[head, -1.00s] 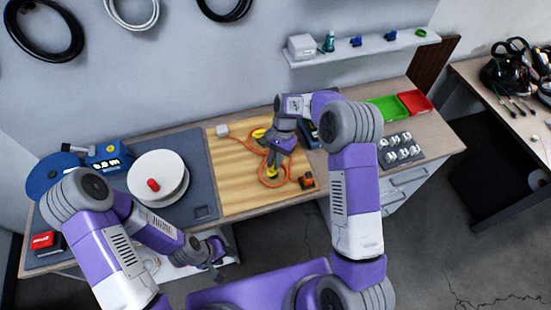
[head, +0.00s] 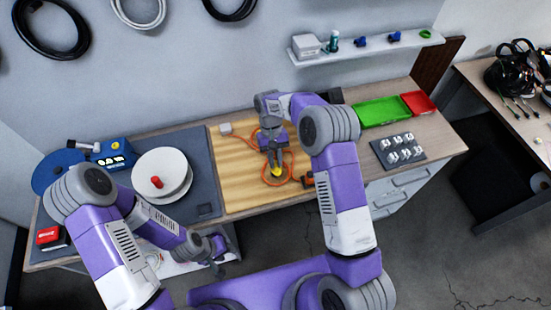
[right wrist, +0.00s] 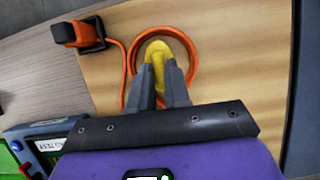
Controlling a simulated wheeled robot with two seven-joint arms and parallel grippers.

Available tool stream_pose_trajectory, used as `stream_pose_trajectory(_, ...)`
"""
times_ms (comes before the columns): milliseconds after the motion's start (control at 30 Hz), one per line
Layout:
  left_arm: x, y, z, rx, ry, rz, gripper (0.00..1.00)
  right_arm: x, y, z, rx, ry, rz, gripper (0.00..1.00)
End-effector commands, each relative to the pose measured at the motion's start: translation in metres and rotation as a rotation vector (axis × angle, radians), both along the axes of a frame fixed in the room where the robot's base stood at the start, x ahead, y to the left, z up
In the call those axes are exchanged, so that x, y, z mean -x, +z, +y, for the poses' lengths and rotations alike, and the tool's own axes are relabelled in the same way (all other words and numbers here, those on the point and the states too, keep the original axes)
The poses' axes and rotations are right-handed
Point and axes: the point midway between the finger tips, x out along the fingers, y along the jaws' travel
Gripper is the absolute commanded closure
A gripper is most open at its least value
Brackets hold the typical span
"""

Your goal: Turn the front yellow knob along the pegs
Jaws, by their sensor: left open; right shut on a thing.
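The front yellow knob (head: 276,172) stands on the light wooden board (head: 236,196), near its front edge. In the right wrist view the knob (right wrist: 157,55) shows with an orange cable looped around it. My right gripper (head: 275,165) points down at the knob and is shut on it, its two fingers (right wrist: 160,85) on either side of the knob's grip. The rear yellow knob is hidden behind my right arm and gripper. Pegs cannot be made out. My left gripper (head: 222,254) is open and empty, low in front of the bench and away from the board.
The orange cable (head: 290,158) runs over the board from a white block (head: 225,129) to an orange plug (head: 308,180). A white reel (head: 161,173) stands on the grey mat at left. Green (head: 383,112) and red (head: 420,104) trays lie at right.

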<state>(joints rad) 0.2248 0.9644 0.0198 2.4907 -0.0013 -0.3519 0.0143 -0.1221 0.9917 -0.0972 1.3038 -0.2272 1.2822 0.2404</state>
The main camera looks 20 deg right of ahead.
Motion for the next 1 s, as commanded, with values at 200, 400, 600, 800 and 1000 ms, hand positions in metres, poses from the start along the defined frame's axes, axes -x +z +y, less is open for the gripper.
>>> stream_pose_trajectory(200, 0.0, 0.0002, 0.0, 0.0, 0.0, 0.0, 0.57, -0.0009, 0.0006, 0.0008, 0.0, 0.048, -0.004, 1.0)
stream_pose_trajectory(400, 0.0, 0.0002, 0.0, 0.0, 0.0, 0.0, 0.57, -0.0009, 0.0006, 0.0008, 0.001, 0.059, -0.004, 1.0)
stream_pose_trajectory(600, 0.0, 0.0002, 0.0, 0.0, 0.0, 0.0, 0.57, -0.001, 0.0006, 0.0008, 0.0, 0.058, -0.004, 1.0)
stream_pose_trajectory(800, 0.0, 0.0002, 0.0, 0.0, 0.0, 0.0, 0.57, -0.0008, 0.0005, 0.0008, 0.0, 0.057, -0.004, 0.62)
stream_pose_trajectory(1000, 0.0, 0.0001, -0.0001, 0.0, 0.0, 0.0, 0.57, -0.0004, 0.0003, 0.0008, -0.001, 0.056, -0.002, 0.57)
